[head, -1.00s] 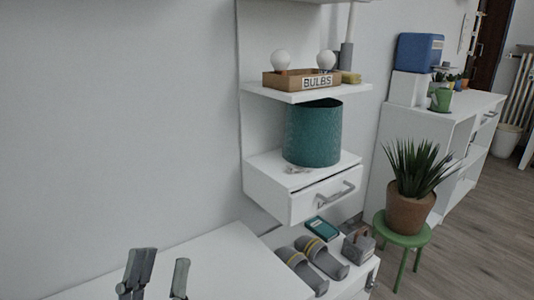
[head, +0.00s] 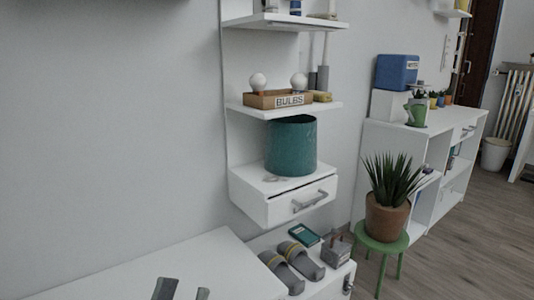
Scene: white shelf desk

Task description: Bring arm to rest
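My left gripper (head: 182,291) shows at the bottom edge of the head view, in front of the white desk top (head: 215,262). Only its two finger ends are in the picture. They stand apart with a gap between them, and nothing shows in the gap. The rest of the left arm is below the picture. My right gripper and arm are not in the picture.
A white shelf unit holds a box of bulbs (head: 291,101), a teal bin (head: 291,146) and a drawer (head: 300,203). Grey sandals (head: 281,271) lie on the low shelf. A potted plant (head: 387,214) stands on a green stool (head: 382,245).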

